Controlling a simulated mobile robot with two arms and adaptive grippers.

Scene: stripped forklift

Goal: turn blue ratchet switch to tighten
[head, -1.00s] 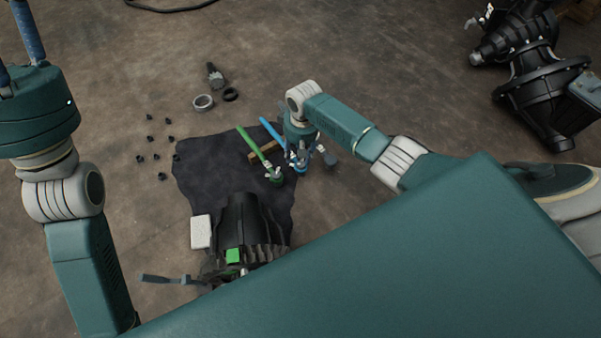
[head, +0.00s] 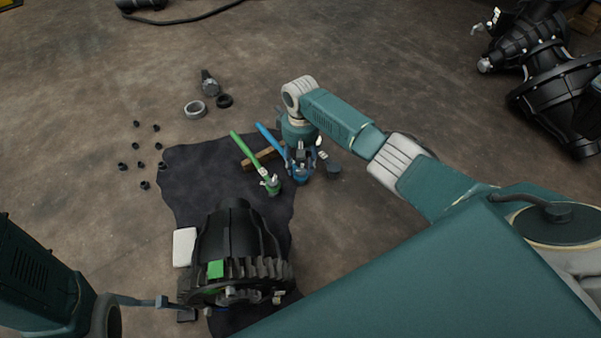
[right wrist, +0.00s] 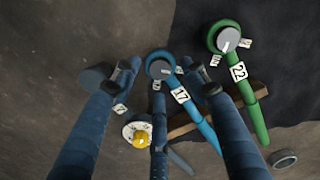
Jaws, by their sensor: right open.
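The blue ratchet (head: 268,138) lies on the dark mat's right edge, its round head toward me. In the right wrist view, the blue ratchet (right wrist: 182,97) carries a 17 tag, and its head with a grey round face sits between my fingers. A small tag beside the head is partly hidden, and I cannot tell the switch's position. My right gripper (right wrist: 160,78) is open above the head, its fingers spread around it.
A green ratchet (head: 249,158) tagged 22 lies close left of the blue one. A wooden block (head: 247,160) is under the handles. A black gear housing (head: 237,240) stands on the mat (head: 190,180). Several small dark sockets and rings lie left on the floor.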

